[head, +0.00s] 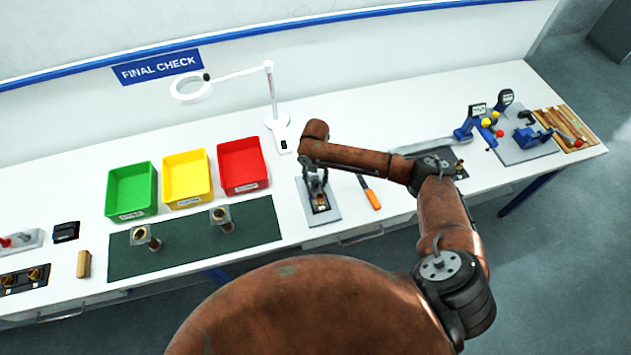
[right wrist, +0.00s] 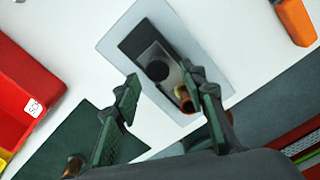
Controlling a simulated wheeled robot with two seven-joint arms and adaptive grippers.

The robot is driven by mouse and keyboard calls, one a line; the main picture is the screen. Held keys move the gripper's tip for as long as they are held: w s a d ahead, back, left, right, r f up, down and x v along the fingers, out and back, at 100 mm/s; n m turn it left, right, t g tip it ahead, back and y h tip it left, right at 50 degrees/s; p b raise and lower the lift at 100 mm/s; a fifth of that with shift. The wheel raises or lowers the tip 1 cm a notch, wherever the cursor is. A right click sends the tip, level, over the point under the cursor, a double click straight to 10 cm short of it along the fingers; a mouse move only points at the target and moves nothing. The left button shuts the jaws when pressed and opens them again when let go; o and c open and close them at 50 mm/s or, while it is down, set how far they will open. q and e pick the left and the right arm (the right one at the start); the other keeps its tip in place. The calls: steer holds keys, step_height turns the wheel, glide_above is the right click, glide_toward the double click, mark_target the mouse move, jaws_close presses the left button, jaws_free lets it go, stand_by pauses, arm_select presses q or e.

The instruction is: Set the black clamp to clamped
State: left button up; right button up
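The black clamp (head: 320,202) is on a grey plate (head: 322,218) on the white bench, with a brass-coloured part at it. In the right wrist view the clamp (right wrist: 140,42) shows as a dark base with a round black knob, and the brass part (right wrist: 186,100) is by the right finger. My right gripper (head: 316,180) is right above the clamp and hides much of it. Its fingers (right wrist: 164,80) are apart with nothing held between them. I cannot tell whether a finger touches the clamp, nor how its lever stands. My left gripper is not in view.
Left of the plate are a green mat (head: 180,245) with two brass fittings, and red (head: 243,188), yellow (head: 170,203) and green (head: 112,212) bins. A lamp (head: 283,143) stands behind. An orange-handled tool (head: 370,194) lies just right. Blue tools (head: 465,130) stand far right.

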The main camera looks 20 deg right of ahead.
mark_target(315, 183)
step_height(315, 183, up, 10)
steer(key=shift+r, duration=0.2)
stand_by(0.5)
